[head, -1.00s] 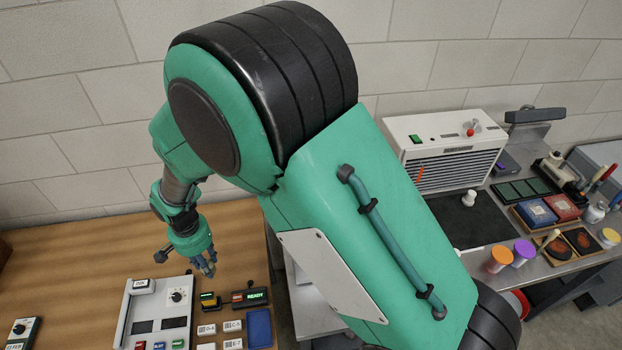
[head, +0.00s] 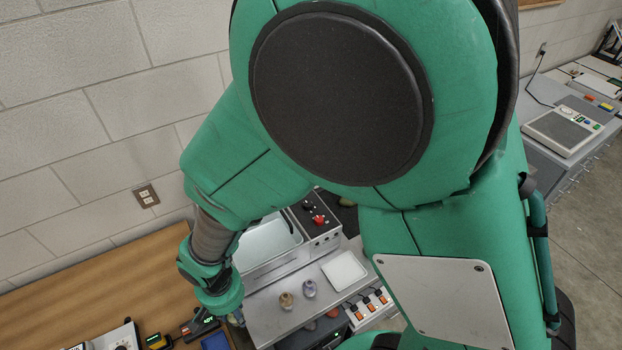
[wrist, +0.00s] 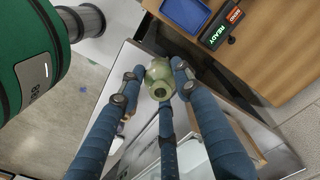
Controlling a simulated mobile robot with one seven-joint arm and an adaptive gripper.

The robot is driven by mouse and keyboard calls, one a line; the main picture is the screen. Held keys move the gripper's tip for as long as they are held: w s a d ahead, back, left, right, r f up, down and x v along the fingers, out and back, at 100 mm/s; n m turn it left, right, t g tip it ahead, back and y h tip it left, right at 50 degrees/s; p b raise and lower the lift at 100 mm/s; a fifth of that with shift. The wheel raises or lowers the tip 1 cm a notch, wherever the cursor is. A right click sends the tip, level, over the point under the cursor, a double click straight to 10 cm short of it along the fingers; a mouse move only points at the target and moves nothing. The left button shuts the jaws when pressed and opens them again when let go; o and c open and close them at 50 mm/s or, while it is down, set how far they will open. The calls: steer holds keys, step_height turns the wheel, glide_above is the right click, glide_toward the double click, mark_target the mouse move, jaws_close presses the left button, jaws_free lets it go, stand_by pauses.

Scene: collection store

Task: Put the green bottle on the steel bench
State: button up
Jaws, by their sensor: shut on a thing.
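The green bottle (wrist: 160,82) is pale green and rounded, with its open mouth facing the wrist camera. My gripper (wrist: 157,85) has its blue-sleeved fingers closed around it. In the head view my arm and wrist hide most of the gripper, and I cannot clearly make out the bottle there. The steel bench (head: 264,312) shows in the head view right of my wrist, partly covered by my arm. In the wrist view a metal-edged surface passes below the bottle; I cannot tell the gap between them.
Two small stoppered jars (head: 286,300) (head: 309,288) stand on the bench near a white tray (head: 344,270). Behind are a basin (head: 268,240) and a control box with a red knob (head: 318,220). A wooden table (head: 100,285) lies left. Bare bench shows around the jars.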

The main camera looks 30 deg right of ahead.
steer(key=s+d+f, duration=0.2)
steer(key=s+d, duration=1)
steer(key=s, duration=0.3)
steer(key=shift+f, duration=0.35)
steer(key=w+a, duration=0.1)
steer(key=w, duration=0.4)
steer(key=w+a+f, duration=0.1)
steer(key=w+a, duration=0.1)
steer(key=w, duration=0.3)
steer(key=w+a, duration=0.2)
steer(key=w, duration=0.3)
steer(key=shift+a+f, duration=0.15)
steer(key=shift+f, duration=0.1)
steer(key=shift+f, duration=0.1)
steer(key=shift+f+b, duration=0.45)
steer(key=shift+f, duration=1.2)
steer(key=shift+f, duration=0.2)
